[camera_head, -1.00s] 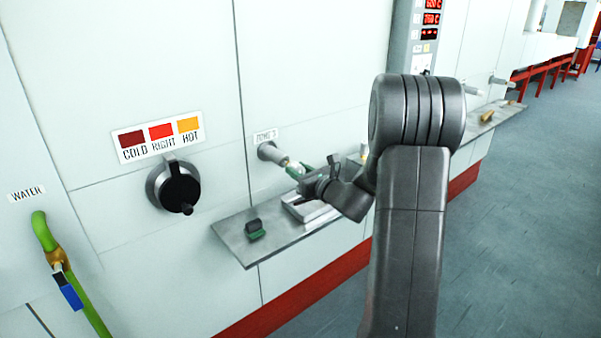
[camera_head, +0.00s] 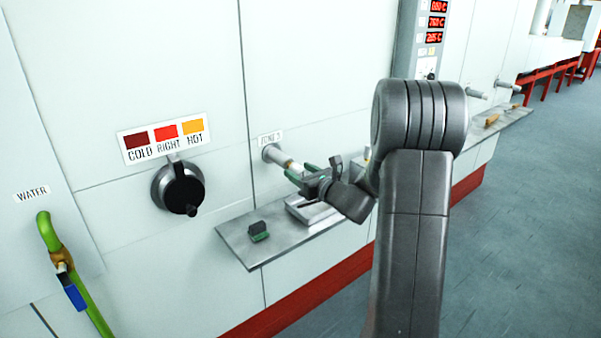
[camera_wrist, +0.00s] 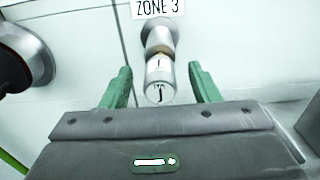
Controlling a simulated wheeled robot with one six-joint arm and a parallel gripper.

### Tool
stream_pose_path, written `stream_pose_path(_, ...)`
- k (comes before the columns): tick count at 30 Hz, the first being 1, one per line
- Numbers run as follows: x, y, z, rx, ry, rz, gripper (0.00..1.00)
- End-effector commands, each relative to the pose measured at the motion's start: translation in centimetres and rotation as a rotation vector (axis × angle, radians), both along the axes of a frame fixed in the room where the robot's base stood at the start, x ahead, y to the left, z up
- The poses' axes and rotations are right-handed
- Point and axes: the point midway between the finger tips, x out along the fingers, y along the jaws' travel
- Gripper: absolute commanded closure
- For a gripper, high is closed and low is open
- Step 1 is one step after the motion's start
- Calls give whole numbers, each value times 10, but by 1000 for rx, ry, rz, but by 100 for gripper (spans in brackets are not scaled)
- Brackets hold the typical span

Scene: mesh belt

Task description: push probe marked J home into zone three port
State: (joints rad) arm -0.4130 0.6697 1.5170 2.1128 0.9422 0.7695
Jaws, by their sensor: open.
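The zone three port (camera_wrist: 160,36) is a grey metal tube on the pale wall under a "ZONE 3" label (camera_wrist: 159,7); it also shows in the head view (camera_head: 273,153). A white cylindrical probe (camera_wrist: 159,76) sits in the port's mouth, with a brassy collar behind it. Its near end carries a dark mark that looks like a J. Most of its white body sticks out; its inner end is hidden in the port. My gripper (camera_wrist: 161,84) is open, its green fingers on either side of the probe with visible gaps. In the head view, my gripper (camera_head: 306,172) is at the probe.
A steel shelf (camera_head: 240,246) runs below the port, with a small dark-green block (camera_head: 258,231) and a grey holder (camera_head: 312,212) on it. A black rotary knob (camera_head: 180,187) is on the wall at left. Another port tube (camera_head: 477,95) is farther right.

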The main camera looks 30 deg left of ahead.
Motion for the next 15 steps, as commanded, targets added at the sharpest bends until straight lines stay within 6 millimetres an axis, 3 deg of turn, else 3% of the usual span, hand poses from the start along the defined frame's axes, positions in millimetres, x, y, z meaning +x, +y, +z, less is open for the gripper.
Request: stream_pose_path(15, -39, -97, -1, 1, 0, -4, 44)
